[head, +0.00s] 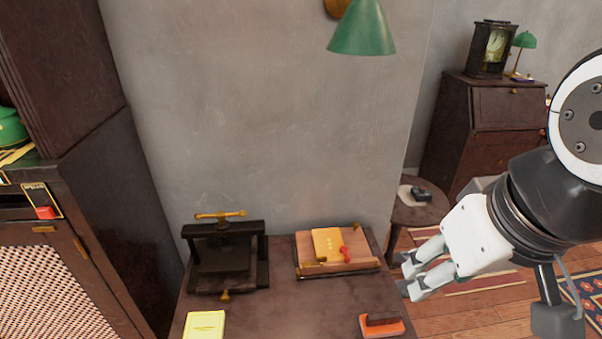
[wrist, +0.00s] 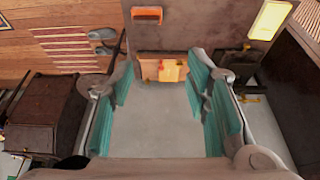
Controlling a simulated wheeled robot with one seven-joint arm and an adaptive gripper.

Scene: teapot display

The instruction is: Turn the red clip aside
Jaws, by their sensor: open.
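The small red clip (head: 345,253) sits at the right side of a yellow booklet (head: 327,243) on a wooden board (head: 309,266) with brass fittings. The board lies on the dark table by the wall. My gripper (head: 406,277) is open and empty, to the right of the board and apart from it in the head view. In the wrist view my gripper (wrist: 160,78) has its teal pads spread wide. The board (wrist: 149,70) and booklet (wrist: 169,72) show small between them; the clip is too small there to make out surely.
A black press (head: 226,260) with a brass handle stands left of the board. A yellow pad (head: 204,325) and an orange-red block (head: 382,327) lie near the front of the table (head: 285,310). A round side table (head: 416,212) stands behind my gripper. A green lamp (head: 362,30) hangs above.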

